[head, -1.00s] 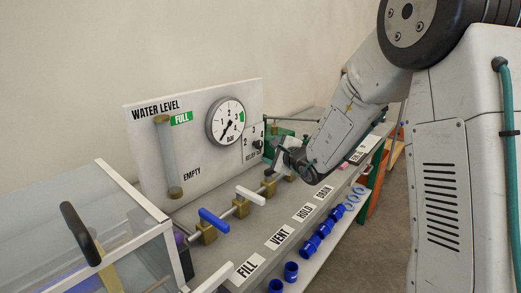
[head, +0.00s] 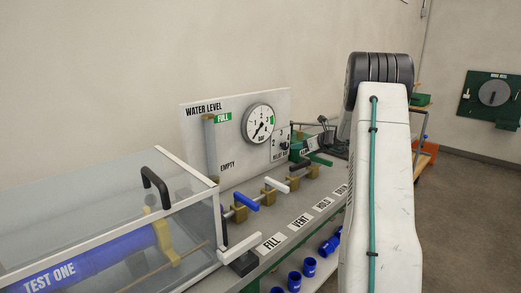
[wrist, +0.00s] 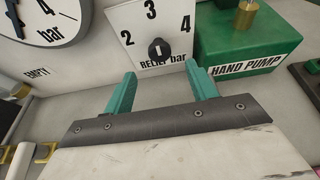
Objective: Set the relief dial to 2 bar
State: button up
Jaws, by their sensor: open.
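The relief dial is a small black knob (wrist: 160,48) with a white mark, on a white plate lettered 2, 3, 4 and RELIEF bar. Its mark looks near upright, roughly in line with the 3. The plate also shows in the head view (head: 275,152), right of the pressure gauge, with the knob small there. My gripper (wrist: 160,70) has its two teal fingers apart, pointing toward the plate. The knob appears between and beyond the fingertips, with nothing held. Whether the fingers reach the knob's depth is unclear.
The pressure gauge (wrist: 38,18) is close left of my gripper. The green HAND PUMP block (wrist: 249,50) stands close on the right. In the head view, several valve handles, one blue (head: 246,202), line the bench beside a clear-lidded box (head: 185,160).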

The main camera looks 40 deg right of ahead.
aim_at(287, 146)
jog(key=x, duration=0.8)
jog(key=shift+s, duration=0.1)
jog(key=c, duration=1)
